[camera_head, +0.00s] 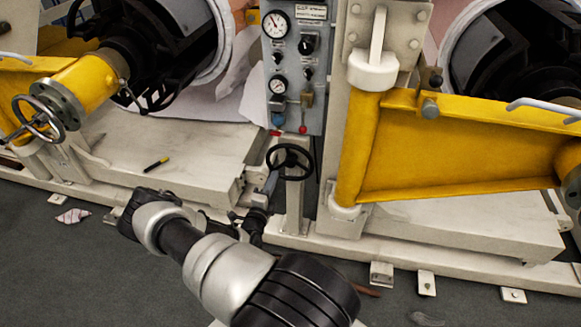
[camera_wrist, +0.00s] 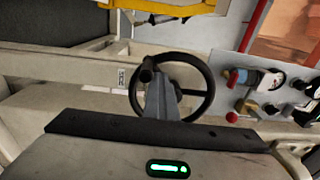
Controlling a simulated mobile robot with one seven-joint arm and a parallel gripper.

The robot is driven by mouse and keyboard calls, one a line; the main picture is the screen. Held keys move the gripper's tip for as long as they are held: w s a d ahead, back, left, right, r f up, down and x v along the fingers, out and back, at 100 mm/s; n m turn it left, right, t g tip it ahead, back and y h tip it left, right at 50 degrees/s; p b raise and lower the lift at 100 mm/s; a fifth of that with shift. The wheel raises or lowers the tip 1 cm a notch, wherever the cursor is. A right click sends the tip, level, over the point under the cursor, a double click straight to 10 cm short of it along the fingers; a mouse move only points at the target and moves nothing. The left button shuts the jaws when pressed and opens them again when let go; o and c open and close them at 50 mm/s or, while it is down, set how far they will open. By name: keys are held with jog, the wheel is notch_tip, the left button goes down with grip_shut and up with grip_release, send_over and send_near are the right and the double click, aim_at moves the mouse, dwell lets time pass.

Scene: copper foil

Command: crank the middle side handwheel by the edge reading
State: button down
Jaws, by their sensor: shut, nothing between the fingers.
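The middle side handwheel (camera_head: 290,161) is a black spoked wheel on a short pale post below the control panel. It also shows in the wrist view (camera_wrist: 210,84), with a dark handle knob (camera_wrist: 147,75) at its upper left. My gripper (camera_wrist: 163,82) is shut, and its grey fingers overlap the wheel's left part in the wrist view. They hide part of the hub and spokes, and I cannot tell whether they touch the wheel. In the head view my gripper (camera_head: 268,185) is just left of and below the wheel, small and partly unclear.
A grey control panel (camera_head: 296,75) with gauges and levers stands above the wheel. A yellow bracket (camera_head: 440,150) and its white post stand to the right. Another handwheel (camera_head: 38,118) is at far left.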

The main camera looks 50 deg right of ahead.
notch_tip(320, 180, down, 6)
jog(key=s+r+b, duration=0.1)
jog(key=s+b, duration=0.1)
jog(key=s, duration=0.1)
jog(key=p, duration=1.2)
send_near(310, 156)
jog(key=shift+n+y, duration=0.3)
jog(key=shift+x, duration=2.4)
jog(key=shift+s+r, duration=0.1)
jog(key=shift+s, duration=0.1)
